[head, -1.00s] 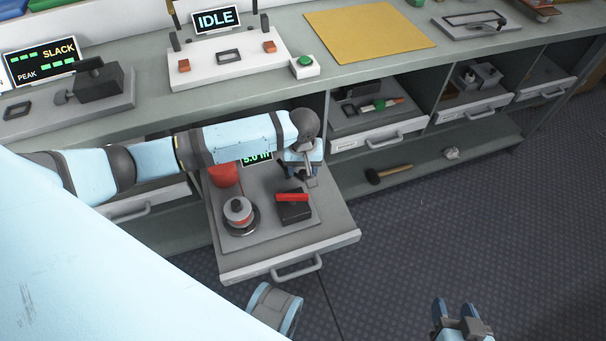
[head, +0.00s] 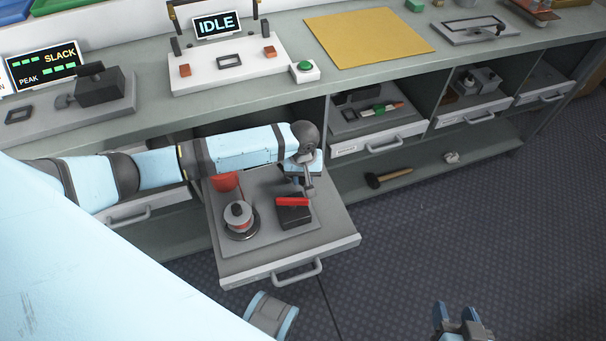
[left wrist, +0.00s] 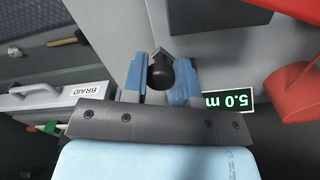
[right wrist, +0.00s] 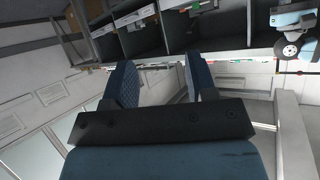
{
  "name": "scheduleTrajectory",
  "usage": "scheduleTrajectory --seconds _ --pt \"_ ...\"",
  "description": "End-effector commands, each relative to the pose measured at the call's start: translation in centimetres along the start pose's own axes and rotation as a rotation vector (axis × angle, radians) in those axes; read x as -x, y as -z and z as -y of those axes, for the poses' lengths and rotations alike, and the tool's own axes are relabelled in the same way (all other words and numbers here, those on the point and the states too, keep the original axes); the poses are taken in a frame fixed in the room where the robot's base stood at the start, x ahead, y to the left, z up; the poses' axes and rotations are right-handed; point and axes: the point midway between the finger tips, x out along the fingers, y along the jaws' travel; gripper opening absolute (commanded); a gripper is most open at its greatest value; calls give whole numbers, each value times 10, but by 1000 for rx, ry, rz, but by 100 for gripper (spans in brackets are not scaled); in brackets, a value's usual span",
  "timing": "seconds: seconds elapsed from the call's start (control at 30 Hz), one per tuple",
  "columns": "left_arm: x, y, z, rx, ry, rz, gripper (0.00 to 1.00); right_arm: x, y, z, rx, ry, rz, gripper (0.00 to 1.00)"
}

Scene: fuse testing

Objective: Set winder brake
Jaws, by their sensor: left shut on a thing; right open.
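The winder plate (head: 265,183) sits in a pulled-out drawer. It bears a spool (head: 238,214), a red part (head: 226,181) and a black block with a red bar (head: 292,210). My left gripper (head: 303,187) is low over the plate's back right, behind the block. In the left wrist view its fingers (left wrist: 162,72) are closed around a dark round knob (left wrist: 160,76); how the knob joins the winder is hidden. The 5.0 m display (left wrist: 228,104) is beside them. My right gripper (head: 460,312) is open and empty over the floor.
The drawer's front handle (head: 297,272) sticks out over the floor. The bench above holds the IDLE fixture (head: 222,60), a green button (head: 304,68) and a yellow mat (head: 365,35). A hammer (head: 388,177) lies on the low shelf.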

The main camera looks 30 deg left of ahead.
Motion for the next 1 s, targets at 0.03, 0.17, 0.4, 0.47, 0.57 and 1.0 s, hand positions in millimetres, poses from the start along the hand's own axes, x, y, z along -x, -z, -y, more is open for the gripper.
scheduleTrajectory --seconds 0.03,0.17,0.4,0.47,0.57,1.0 --pt "8 -1 0 -11 -1 1 3 7 11 0 0 -2 4 52" --pt "10 -2 1 -47 -1 1 3 13 18 -2 -1 -11 25 52" --pt "5 -5 3 -103 0 1 3 15 10 -4 -9 -22 77 52" --pt "4 -6 3 -109 0 1 3 15 8 -5 -10 -23 82 52" --pt "1 -6 4 -113 0 0 3 14 6 -5 -11 -25 85 52" --pt "0 -6 4 -114 1 1 52 13 8 -6 -11 -26 80 52"
